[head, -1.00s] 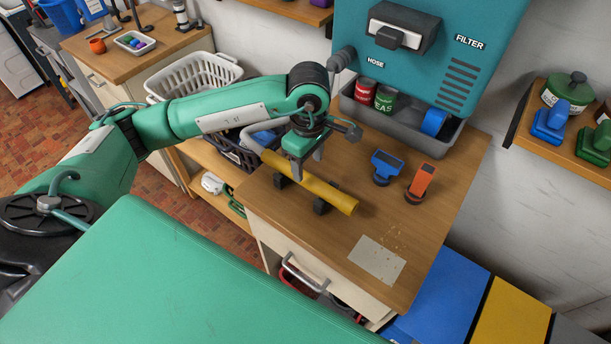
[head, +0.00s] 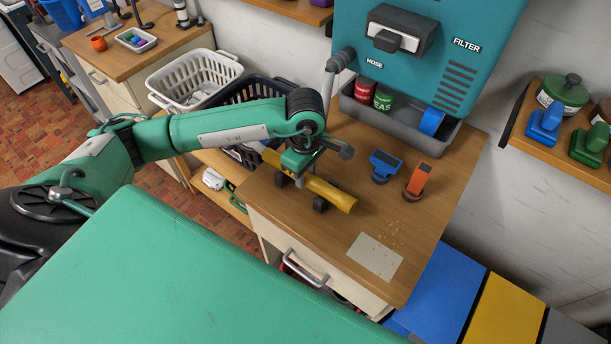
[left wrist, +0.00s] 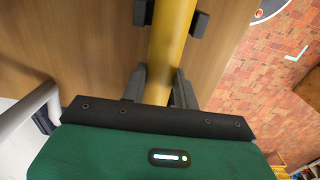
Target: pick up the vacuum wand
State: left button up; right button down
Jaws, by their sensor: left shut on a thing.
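The yellow vacuum wand (head: 328,193) lies across black rests (head: 320,204) on the wooden counter. My left gripper (head: 297,174) is over the wand's middle, pointing down, and is shut on it. In the left wrist view the wand (left wrist: 171,35) runs up between the two dark fingers (left wrist: 159,88), with one finger on each side. The wand still appears to sit in its rests. Part of the wand is hidden behind my gripper in the head view. My right gripper is not in view.
A blue attachment (head: 385,165) and an orange one (head: 418,180) stand right of the wand. The teal vacuum unit (head: 425,60) with a grey tray (head: 400,122) is behind. A grey plate (head: 374,257) lies near the front edge. Baskets (head: 195,80) stand at the left.

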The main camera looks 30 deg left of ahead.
pick_arm(q)
jog(key=shift+r, duration=0.1)
jog(key=shift+r, duration=0.55)
notch_tip(320, 180, up, 19)
jog(key=b, duration=0.3)
jog(key=shift+f, duration=0.15)
